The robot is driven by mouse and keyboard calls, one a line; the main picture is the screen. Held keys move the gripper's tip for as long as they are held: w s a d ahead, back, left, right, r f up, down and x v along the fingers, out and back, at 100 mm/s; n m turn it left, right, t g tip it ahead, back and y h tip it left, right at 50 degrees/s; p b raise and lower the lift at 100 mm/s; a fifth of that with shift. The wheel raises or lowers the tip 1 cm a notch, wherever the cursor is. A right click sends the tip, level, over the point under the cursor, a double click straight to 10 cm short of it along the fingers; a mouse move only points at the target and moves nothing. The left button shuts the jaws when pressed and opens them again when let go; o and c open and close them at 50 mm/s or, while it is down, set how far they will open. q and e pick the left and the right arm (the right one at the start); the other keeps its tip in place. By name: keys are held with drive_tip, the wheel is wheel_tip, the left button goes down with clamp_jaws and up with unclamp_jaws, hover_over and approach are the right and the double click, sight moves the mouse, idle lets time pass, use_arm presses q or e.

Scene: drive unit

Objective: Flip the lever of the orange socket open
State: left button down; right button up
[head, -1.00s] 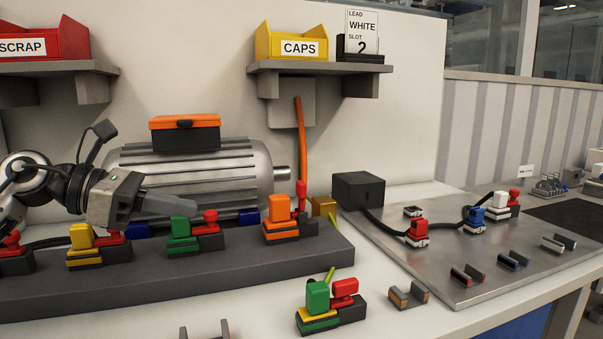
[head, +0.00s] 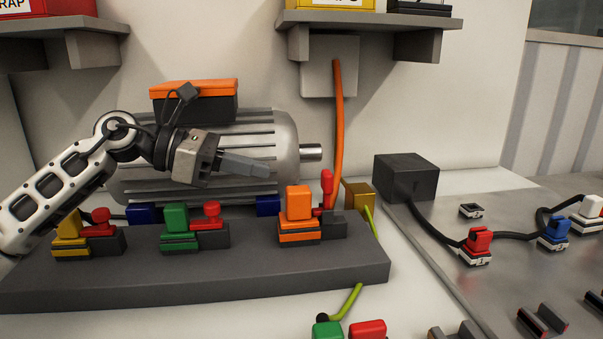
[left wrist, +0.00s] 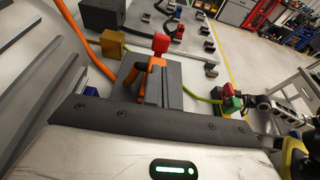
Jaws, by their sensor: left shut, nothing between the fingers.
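The orange socket (head: 298,204) stands near the right end of the dark grey rail (head: 200,275). Its red lever (head: 327,186) sticks up at the socket's right side. In the left wrist view the red lever (left wrist: 160,43) shows beyond the fingers, and the orange body (left wrist: 155,64) is partly hidden by them. My left gripper (head: 267,169) is shut and empty. In the head view its tips are left of and a little above the socket, with a visible gap.
Green (head: 176,217) and yellow (head: 68,226) sockets with low red levers stand left on the rail. A finned motor (head: 240,140) lies behind. An orange cable (head: 338,130) and brass block (head: 357,196) are just behind the orange socket. A black box (head: 405,177) stands right.

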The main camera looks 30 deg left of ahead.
sight(322, 183)
use_arm(q)
drive_tip(key=p+x, duration=0.2)
drive_tip(key=x, duration=0.5)
drive_tip(key=shift+r, duration=0.15)
drive_tip(key=shift+w+d+f, duration=0.3)
drive_tip(key=shift+w+d, duration=0.05)
drive_tip(key=shift+d, duration=0.1)
use_arm(e)
drive_tip(key=shift+w+r, duration=0.15)
drive_tip(key=shift+r, duration=0.4)
use_arm(q)
drive_tip(key=shift+p, duration=0.3)
use_arm(e)
drive_tip(key=shift+d+r, duration=0.1)
